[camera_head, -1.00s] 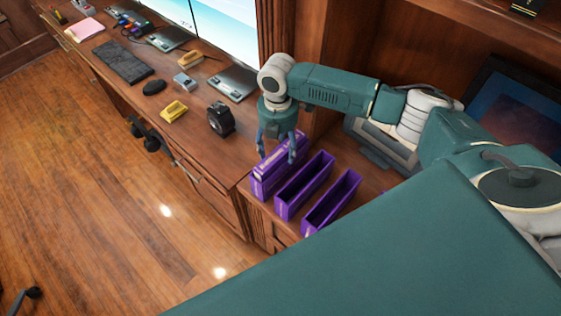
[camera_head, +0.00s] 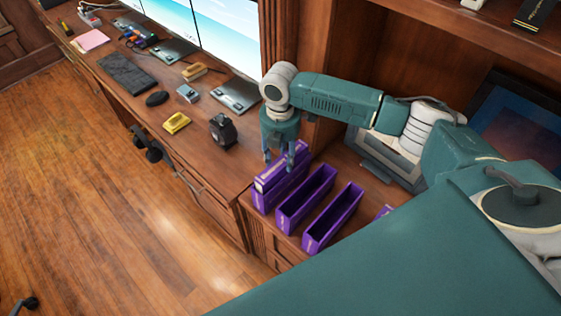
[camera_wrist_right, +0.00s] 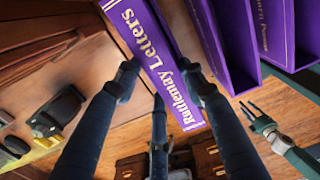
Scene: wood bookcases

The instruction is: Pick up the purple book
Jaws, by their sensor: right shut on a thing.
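The purple book (camera_head: 276,188) is the leftmost purple item on the lower wooden shelf in the head view. In the right wrist view its spine with white lettering, purple book (camera_wrist_right: 158,62), runs between my fingers. My right gripper (camera_head: 279,162) reaches down from above and is shut on the book's upper part; the right wrist view shows the gripper (camera_wrist_right: 160,80) with fingers on both sides of the spine. I cannot tell whether the book's base is off the surface. A teal, pronged end (camera_wrist_right: 262,122) at the right of the wrist view may be my left gripper; its state is unclear.
Two open-topped purple holders (camera_head: 306,198) (camera_head: 332,218) stand right of the book. A black device (camera_head: 222,131) and yellow stapler-like item (camera_head: 176,123) lie on the desk to the left. A monitor (camera_head: 385,160) stands behind.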

